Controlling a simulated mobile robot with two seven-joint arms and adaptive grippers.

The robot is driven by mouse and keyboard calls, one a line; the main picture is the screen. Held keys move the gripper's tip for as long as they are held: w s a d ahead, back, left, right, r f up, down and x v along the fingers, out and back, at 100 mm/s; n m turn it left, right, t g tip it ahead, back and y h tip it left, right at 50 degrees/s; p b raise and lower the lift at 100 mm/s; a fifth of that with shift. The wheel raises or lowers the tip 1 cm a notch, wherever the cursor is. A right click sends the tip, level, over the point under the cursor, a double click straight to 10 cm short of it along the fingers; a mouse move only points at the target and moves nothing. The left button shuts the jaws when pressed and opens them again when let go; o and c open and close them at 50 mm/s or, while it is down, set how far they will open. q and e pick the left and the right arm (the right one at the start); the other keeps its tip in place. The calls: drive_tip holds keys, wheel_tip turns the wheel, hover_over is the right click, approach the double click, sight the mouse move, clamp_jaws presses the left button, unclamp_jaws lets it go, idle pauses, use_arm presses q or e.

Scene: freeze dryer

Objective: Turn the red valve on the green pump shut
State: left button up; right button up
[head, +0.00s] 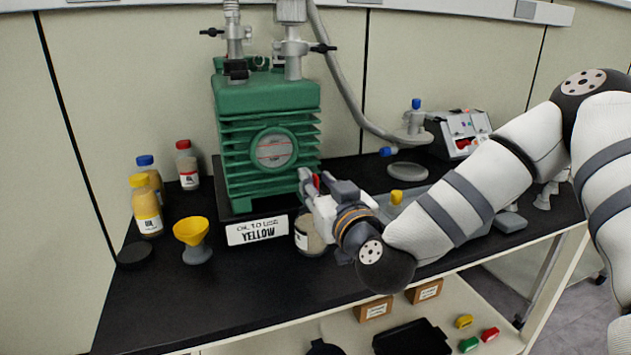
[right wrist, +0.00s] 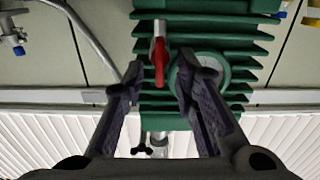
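The green pump (head: 266,97) stands on a black base on the bench. Its red valve handle (right wrist: 160,60) shows in the right wrist view, lying between and beyond my fingertips. In the head view a small red part of the valve (head: 317,181) shows at the pump's lower right, mostly hidden by my right gripper (head: 320,188). In the right wrist view my right gripper (right wrist: 163,85) has its two fingers apart, one on each side of the handle, with visible gaps. I cannot tell how deep the handle sits between them. My left gripper is out of view.
A labelled jar (head: 306,238) stands close below my right gripper. A yellow funnel (head: 191,231) and several bottles stand left of the pump. A grey hose (head: 345,85) runs behind on the right. The front left bench top (head: 200,295) is clear.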

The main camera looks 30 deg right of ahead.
clamp_jaws()
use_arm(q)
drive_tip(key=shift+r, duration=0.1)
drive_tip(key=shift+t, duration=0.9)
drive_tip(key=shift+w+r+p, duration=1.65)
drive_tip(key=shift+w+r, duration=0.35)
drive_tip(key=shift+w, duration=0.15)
use_arm(e)
drive_tip(key=shift+s+d+f+m, duration=0.1)
drive_tip(key=shift+d+f+m, duration=0.1)
drive_tip(key=shift+m, duration=2.75)
drive_tip(key=shift+d+f+m, duration=0.15)
drive_tip(key=shift+m, duration=2.85)
drive_tip(key=shift+s+d+f+m, duration=0.1)
drive_tip(key=shift+d+f+m, duration=0.1)
drive_tip(key=shift+m, duration=2.75)
